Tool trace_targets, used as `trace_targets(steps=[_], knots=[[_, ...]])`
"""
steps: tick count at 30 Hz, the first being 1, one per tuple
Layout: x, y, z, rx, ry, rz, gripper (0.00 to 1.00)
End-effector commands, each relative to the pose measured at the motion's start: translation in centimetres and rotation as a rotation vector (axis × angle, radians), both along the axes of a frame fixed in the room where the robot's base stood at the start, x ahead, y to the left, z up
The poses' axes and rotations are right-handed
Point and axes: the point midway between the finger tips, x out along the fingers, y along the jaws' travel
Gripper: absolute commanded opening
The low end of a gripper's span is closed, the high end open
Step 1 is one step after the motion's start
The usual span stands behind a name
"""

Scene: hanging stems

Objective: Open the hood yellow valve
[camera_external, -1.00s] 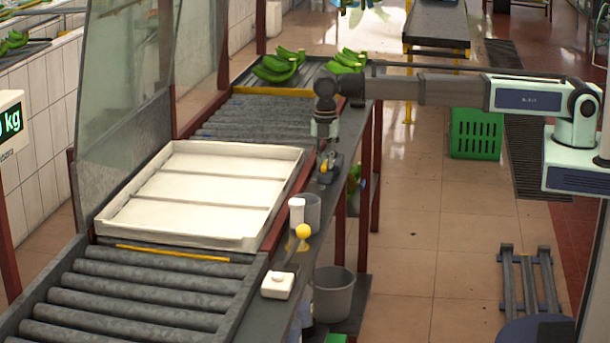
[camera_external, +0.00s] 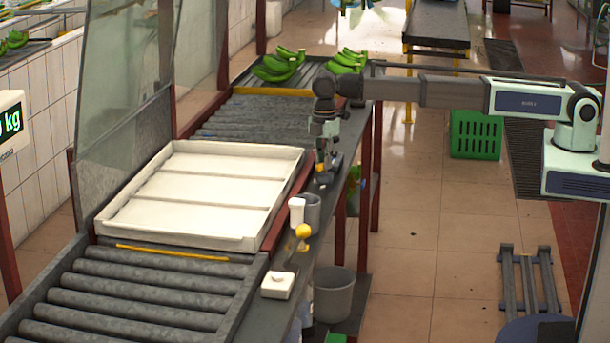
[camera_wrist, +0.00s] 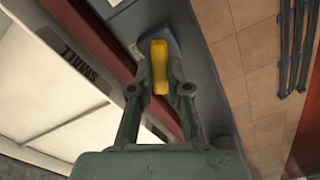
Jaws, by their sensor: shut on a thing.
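The yellow valve handle (camera_wrist: 159,64) shows in the wrist view as an upright yellow bar between the fingers of my gripper (camera_wrist: 160,78). The fingers are closed in on it from both sides. A grey body (camera_wrist: 176,40) sits beside and behind the handle. In the outside view my gripper (camera_external: 324,160) points down at a small dark fixture (camera_external: 323,179) on the narrow ledge right of the white tray.
The white tray (camera_external: 115,219) lies on the roller conveyor left of my gripper. A grey cup (camera_external: 312,211), a white cup (camera_external: 296,212), a yellow knob (camera_external: 303,231) and a white box (camera_external: 278,285) stand nearer along the ledge. A green crate (camera_external: 476,134) is on the floor.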

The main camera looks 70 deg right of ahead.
Motion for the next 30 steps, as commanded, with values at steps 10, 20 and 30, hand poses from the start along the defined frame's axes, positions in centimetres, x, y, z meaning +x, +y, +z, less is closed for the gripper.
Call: trace_targets(steps=[10, 20, 30], knots=[[0.21, -0.16, -0.13, 0.0, 0.0, -0.331, 0.0], [0.37, -0.35, -0.1, 0.0, 0.0, -0.643, 0.0], [0.46, -0.57, -0.05, 0.0, 0.0, -0.92, 0.0]])
